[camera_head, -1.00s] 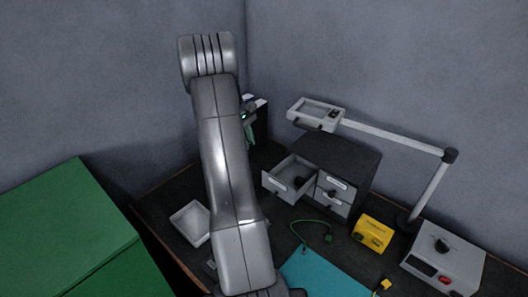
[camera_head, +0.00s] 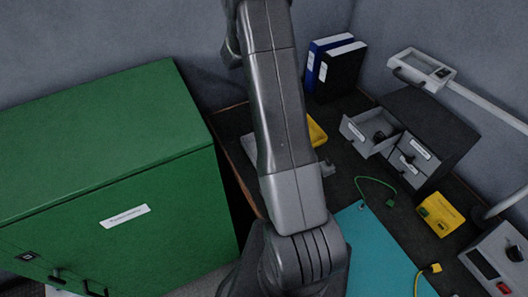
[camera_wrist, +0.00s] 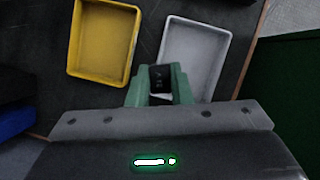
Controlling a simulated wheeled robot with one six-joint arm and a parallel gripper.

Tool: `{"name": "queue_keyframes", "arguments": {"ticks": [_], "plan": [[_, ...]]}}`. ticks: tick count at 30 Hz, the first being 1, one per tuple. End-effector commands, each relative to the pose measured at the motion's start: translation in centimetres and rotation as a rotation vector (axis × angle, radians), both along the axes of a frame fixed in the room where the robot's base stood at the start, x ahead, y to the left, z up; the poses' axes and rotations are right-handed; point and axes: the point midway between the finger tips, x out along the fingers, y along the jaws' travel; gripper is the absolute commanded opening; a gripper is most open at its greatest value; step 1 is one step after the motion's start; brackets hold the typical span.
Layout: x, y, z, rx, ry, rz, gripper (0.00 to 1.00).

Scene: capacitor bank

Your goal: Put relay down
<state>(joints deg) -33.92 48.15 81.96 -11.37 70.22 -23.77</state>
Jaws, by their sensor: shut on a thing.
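In the wrist view my gripper (camera_wrist: 160,78) has green fingers shut on a small dark block, the relay (camera_wrist: 160,76). The block is seen over the left edge of the white tray (camera_wrist: 200,58); its height above the tray cannot be told. The yellow tray (camera_wrist: 102,42) lies to the left of the white one, with a dark strip of bench between them. Both trays look empty where visible. In the head view my arm hides the gripper and the relay. A sliver of the yellow tray (camera_head: 316,132) shows right of the arm.
A green cabinet (camera_head: 120,150) stands at the left, close to the bench. Blue and black binders (camera_head: 335,66) stand at the back. A grey drawer unit (camera_head: 430,125) has one drawer open. A teal mat (camera_head: 375,250) and a yellow box (camera_head: 440,214) lie at the right.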

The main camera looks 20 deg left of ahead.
Motion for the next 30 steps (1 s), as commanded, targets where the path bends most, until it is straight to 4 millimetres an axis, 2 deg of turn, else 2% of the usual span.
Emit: {"name": "queue_keyframes", "arguments": {"ticks": [1,3,9,18,26,30], "plan": [[-1.4,0.8,-0.6,-0.001,0.001,0.022,0.00],[-2.8,1.4,-1.1,0.000,0.000,0.042,0.00],[-4.6,2.0,-1.9,0.000,0.001,0.066,0.00],[-4.8,2.0,-6.8,-0.001,0.004,0.067,0.00],[-4.8,2.0,-8.7,0.000,0.002,0.066,0.00],[-4.8,2.0,-10.4,-0.002,0.003,0.067,0.00]]}}
